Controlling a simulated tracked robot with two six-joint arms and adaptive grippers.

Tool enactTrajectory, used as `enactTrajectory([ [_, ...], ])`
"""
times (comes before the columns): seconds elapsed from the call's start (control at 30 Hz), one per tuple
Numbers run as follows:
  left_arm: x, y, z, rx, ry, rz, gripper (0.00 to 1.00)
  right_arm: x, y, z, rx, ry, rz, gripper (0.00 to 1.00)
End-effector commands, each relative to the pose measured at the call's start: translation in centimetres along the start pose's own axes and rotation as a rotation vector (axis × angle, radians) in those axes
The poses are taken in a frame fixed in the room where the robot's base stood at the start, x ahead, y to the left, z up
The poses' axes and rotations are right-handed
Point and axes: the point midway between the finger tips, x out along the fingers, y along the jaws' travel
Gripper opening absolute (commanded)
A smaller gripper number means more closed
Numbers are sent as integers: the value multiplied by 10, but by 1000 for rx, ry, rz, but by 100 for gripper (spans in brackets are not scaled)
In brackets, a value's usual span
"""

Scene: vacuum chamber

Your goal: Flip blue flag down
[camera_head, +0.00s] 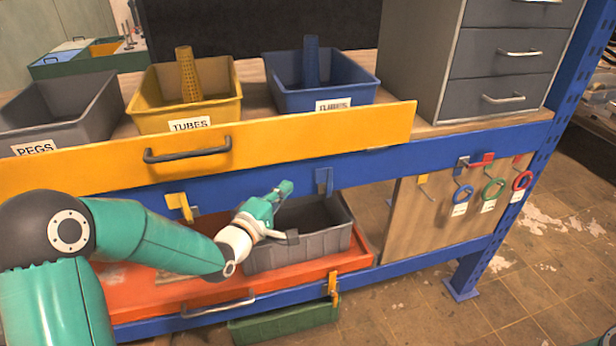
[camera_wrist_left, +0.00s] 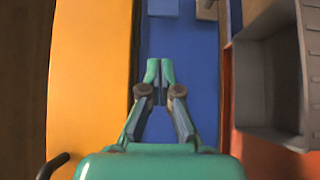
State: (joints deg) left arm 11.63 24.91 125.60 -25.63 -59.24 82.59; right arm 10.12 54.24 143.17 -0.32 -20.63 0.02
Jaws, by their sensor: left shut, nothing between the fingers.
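The blue flag (camera_head: 323,181) is a small blue plate on the front of the blue beam (camera_head: 370,172), below the yellow drawer front. A blue piece, likely the same flag (camera_wrist_left: 163,7), shows at the top edge of the left wrist view. My left gripper (camera_head: 286,187) is shut and empty in front of the beam, just left of the flag and apart from it. Its closed fingertips (camera_wrist_left: 160,66) point along the beam towards the blue piece. I cannot tell the flag's exact tilt.
A yellow flag-like latch (camera_head: 178,203) is on the beam to the left. The yellow drawer (camera_head: 290,132) juts out above. A grey bin (camera_head: 300,250) stands in the red drawer (camera_head: 355,262) below. Coloured rings (camera_head: 493,189) hang on a wooden panel at the right.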

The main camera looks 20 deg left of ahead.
Motion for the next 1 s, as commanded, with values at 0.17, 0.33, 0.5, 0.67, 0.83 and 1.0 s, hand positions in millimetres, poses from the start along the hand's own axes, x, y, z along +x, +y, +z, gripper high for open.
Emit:
enactTrajectory([
  [0.17, 34, 3, 7, -1, -5, -1, 0, -15, -5, 0, 0, 0, 0, 0],
  [0.33, 48, 2, 23, -1, -3, -2, 0, -22, -8, 0, 0, 0, 0, 0],
  [0.5, 54, 0, 29, -1, -2, -1, 0, -24, -9, 0, 0, 0, 0, 0],
  [0.67, 55, 0, 29, 0, -1, -1, 0, -24, -8, 0, 0, 0, 0, 0],
  [0.83, 56, 0, 33, 0, -2, -1, 0, -24, -9, 0, -1, 0, 0, 0],
  [1.0, 54, 1, 27, 8, 4, -9, 0, -24, -9, 0, 0, 0, 0, 0],
])
